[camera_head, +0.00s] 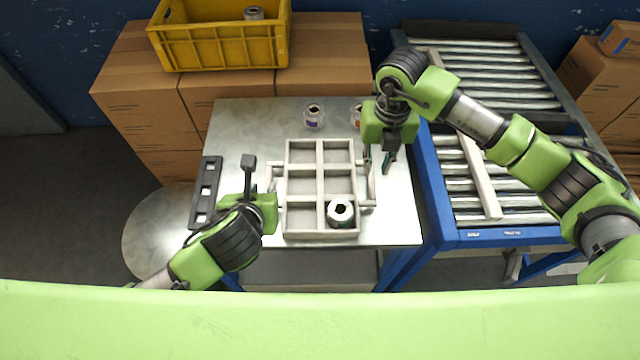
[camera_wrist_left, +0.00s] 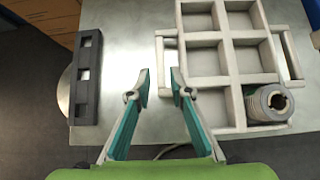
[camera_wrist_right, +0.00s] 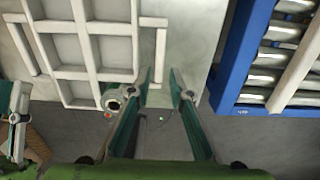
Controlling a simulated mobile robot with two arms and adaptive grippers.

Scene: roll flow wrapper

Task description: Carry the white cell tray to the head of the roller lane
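The white cell tray (camera_head: 320,165) lies on the metal table, with two columns of cells and a bar handle on each side. A white-and-dark spool (camera_head: 341,213) sits in its near right cell. My left gripper (camera_wrist_left: 160,88) is open, with the left handle (camera_wrist_left: 159,55) lined up between its fingers in the left wrist view. My right gripper (camera_wrist_right: 161,78) is open, with the right handle (camera_wrist_right: 160,55) lined up between its fingers in the right wrist view. I cannot tell whether either touches. The roller lane (camera_head: 510,188) stands right of the table, in a blue frame.
A dark slotted rack (camera_head: 206,190) lies at the table's left. Two small jars (camera_head: 314,115) (camera_head: 356,117) stand behind the tray. Pale bars (camera_head: 478,176) lie along the rollers. A yellow crate (camera_head: 222,52) sits on cardboard boxes (camera_head: 325,45) behind the table.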

